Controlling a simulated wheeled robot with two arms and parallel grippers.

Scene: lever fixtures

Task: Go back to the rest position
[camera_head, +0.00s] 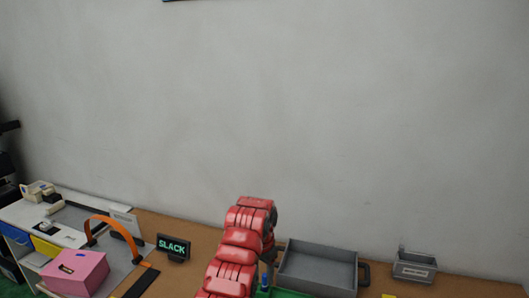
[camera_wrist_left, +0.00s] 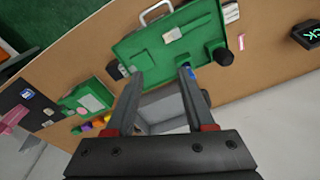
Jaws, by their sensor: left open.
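My left arm (camera_head: 238,255), red and segmented, rises from the bottom middle of the head view, in front of the wall and over the table. Its fingers are not clear there. In the left wrist view my left gripper (camera_wrist_left: 160,72) is open, its two dark fingers apart with nothing held between them. Beyond the fingers is a green panel or case (camera_wrist_left: 160,50) with a pale handle, a black knob (camera_wrist_left: 223,57) and a small blue part beside one fingertip. A grey tray shows partly between the fingers. My right gripper is in neither view.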

